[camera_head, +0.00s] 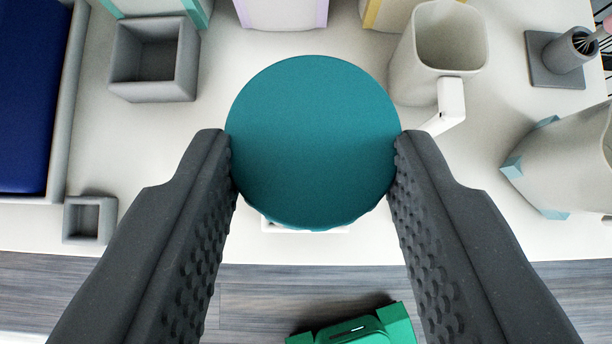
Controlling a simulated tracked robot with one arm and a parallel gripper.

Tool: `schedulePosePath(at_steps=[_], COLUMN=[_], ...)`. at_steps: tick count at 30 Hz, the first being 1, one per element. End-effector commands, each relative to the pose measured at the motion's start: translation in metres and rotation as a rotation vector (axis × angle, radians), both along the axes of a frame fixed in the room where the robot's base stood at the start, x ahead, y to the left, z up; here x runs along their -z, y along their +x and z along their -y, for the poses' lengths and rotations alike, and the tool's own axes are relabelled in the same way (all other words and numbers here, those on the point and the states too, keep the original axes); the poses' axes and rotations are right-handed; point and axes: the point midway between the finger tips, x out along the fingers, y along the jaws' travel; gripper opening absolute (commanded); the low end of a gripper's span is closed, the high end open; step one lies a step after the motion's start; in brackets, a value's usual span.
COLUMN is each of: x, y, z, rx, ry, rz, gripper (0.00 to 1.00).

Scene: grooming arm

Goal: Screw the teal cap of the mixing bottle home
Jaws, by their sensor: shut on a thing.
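The teal cap (313,140) is a round disc in the middle of the view, seen from above. My gripper (314,160) is shut on it, with one dark studded finger against its left edge and the other against its right edge. The mixing bottle under the cap is hidden by it. A small strip of something white (330,229) shows just below the cap's near edge. I cannot tell how far the cap is turned down.
A white mug (425,75) stands close behind my right finger. Grey boxes (155,60) and a blue-lined tray (60,90) are at the left. A pale container (565,165) is at the right. A green object (360,328) lies below the table's front edge.

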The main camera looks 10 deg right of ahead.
Motion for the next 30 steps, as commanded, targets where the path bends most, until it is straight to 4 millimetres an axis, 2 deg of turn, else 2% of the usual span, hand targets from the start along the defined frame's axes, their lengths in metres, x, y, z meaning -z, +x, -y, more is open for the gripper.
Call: schedulePosePath(at_steps=[15,30], x=[0.041,0.045], y=[0.000,0.000], z=[-0.004,-0.005], rx=[-0.006,-0.008], ry=[0.001,0.000], rz=[0.000,0.001], gripper=[0.05,0.05])
